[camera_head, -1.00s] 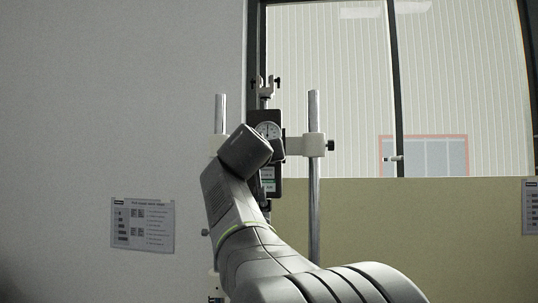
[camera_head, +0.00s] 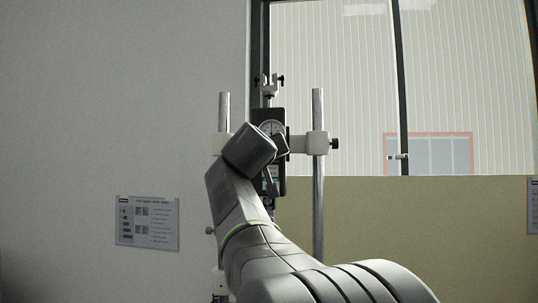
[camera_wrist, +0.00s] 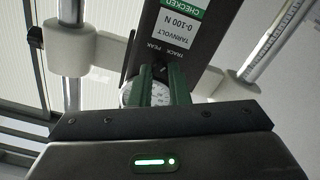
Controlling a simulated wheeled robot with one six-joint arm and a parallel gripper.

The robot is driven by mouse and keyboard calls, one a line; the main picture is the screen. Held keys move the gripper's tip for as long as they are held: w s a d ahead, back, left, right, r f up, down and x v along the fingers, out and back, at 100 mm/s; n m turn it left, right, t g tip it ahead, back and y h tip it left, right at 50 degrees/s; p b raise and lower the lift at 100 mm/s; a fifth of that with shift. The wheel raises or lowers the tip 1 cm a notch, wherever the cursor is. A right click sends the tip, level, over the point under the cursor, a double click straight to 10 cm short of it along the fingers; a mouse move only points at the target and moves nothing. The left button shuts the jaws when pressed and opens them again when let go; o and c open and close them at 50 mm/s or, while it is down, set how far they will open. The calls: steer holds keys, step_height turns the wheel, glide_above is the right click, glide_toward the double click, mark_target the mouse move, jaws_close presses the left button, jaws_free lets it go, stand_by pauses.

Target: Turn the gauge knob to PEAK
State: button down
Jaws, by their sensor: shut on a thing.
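The force gauge (camera_head: 282,118) is a dark upright box with a round white dial (camera_head: 271,127), held between two posts. In the wrist view the gauge body (camera_wrist: 205,45) appears upside down, with a label and the words TRACK and PEAK. My gripper (camera_wrist: 160,72) has its two green fingers at the gauge face, just by these words. They are shut on the gauge knob, which is mostly hidden between the fingertips. Which word the knob points to cannot be told. The dial (camera_wrist: 128,93) is partly covered by the fingers. In the head view my wrist covers part of the gauge.
Metal posts (camera_head: 318,180) stand on both sides of the gauge, joined by white clamps (camera_head: 318,143) with a dark side knob (camera_head: 335,143). A printed sheet (camera_head: 147,223) is on the wall at left. A window is behind.

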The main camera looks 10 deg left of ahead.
steer(key=shift+n+p, duration=2.3)
steer(key=shift+n, duration=5.4)
steer(key=shift+f, duration=0.1)
steer(key=c, duration=1.4)
jaws_free()
steer(key=shift+s, duration=0.1)
